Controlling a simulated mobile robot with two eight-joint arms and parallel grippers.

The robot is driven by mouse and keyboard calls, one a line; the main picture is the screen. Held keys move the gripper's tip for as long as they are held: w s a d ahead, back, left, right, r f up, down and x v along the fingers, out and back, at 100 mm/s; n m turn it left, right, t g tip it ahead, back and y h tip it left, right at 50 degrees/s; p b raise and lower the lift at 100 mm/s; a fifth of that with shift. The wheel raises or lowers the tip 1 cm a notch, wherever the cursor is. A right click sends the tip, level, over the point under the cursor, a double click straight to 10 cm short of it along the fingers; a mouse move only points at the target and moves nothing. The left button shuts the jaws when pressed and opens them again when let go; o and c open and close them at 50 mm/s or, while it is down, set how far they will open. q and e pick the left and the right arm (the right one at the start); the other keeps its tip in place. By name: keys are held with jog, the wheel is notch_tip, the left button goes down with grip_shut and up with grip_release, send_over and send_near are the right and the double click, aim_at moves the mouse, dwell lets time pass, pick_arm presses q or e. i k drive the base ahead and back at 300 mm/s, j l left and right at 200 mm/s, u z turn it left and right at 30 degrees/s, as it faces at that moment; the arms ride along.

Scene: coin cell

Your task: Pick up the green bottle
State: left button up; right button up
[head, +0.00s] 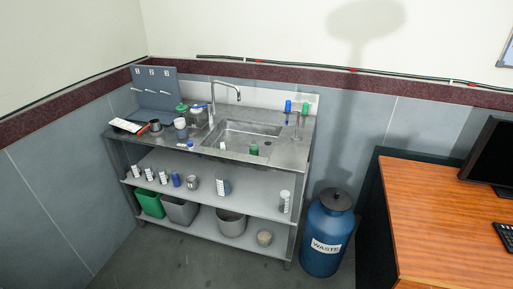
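A green-topped jar (182,107) stands at the back left of the counter. A green item (305,108) is at the white back panel, right of a blue one. I cannot tell for sure which of these is the green bottle. Neither of my grippers is in view.
A curved tap (239,94) rises behind the sink. Cups and jars crowd the counter's left. Shelves below (258,196) hold several containers and a green bin (150,204). A blue waste drum (327,240) and wooden desk (440,215) stand right. Floor in front is clear.

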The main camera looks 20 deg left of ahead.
aim_at(254, 147)
jog(key=i+j+z, duration=0.1)
jog(key=j, duration=0.3)
jog(key=i+j+z, duration=0.15)
jog(key=j, duration=0.3)
jog(key=i+j+z, duration=0.1)
jog(key=i+j, duration=0.2)
jog(key=j, duration=0.2)
jog(key=i+j+z, duration=0.15)
jog(key=j, duration=0.3)
jog(key=i+j+z, duration=0.1)
jog(key=j, duration=0.35)
jog(key=i+j+z, duration=0.1)
jog(key=j, duration=0.4)
jog(key=j+z, duration=0.15)
jog(key=j, duration=0.35)
jog(key=i+z, duration=0.15)
jog(key=i, duration=0.3)
